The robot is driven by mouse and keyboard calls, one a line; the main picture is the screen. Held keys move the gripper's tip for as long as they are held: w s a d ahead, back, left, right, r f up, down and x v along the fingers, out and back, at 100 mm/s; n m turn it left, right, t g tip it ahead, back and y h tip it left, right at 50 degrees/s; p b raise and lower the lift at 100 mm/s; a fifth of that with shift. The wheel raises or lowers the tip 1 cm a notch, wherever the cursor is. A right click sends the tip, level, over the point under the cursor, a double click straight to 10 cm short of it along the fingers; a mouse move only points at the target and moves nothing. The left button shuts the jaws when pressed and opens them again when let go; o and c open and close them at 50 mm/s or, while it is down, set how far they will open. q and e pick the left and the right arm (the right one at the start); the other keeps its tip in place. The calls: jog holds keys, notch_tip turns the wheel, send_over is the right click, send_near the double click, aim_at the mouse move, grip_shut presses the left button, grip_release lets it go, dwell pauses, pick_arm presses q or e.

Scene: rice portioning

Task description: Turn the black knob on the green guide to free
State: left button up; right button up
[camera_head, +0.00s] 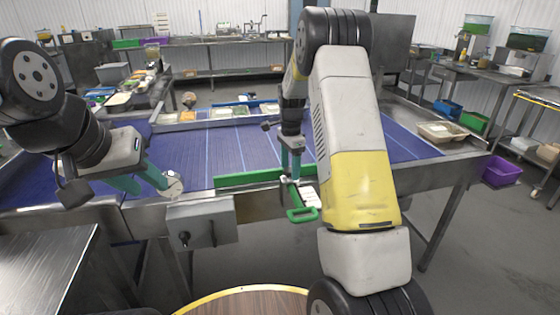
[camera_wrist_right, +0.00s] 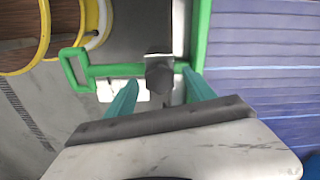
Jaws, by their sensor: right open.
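The green guide (camera_head: 250,178) runs along the near edge of the blue conveyor belt; its green handle loop (camera_head: 302,214) sticks out toward me. In the right wrist view, the guide (camera_wrist_right: 203,35) is at the top and the handle arm (camera_wrist_right: 112,71) extends left. The black knob (camera_wrist_right: 159,76) sits where they meet, on a pale plate. My right gripper (camera_head: 291,172) points down over it. In the right wrist view, its fingers (camera_wrist_right: 161,90) are apart, one on each side of the knob; I cannot tell contact. My left gripper (camera_head: 143,184) is open, beside a small white round object (camera_head: 173,184).
The blue belt (camera_head: 185,150) fills the middle, with food trays (camera_head: 222,112) along its far side. A grey box with a small lever (camera_head: 200,225) hangs on the near frame. A round wooden top with a yellow rim (camera_head: 240,302) is in front. A tray (camera_head: 442,131) stands right.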

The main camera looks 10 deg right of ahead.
jog(key=c, duration=1.4)
jog(key=shift+o, duration=0.2)
jog(key=shift+n, duration=0.3)
jog(key=n, duration=1.8)
jog(key=shift+n, duration=0.4)
jog(key=n, duration=0.5)
jog(key=shift+n, duration=0.3)
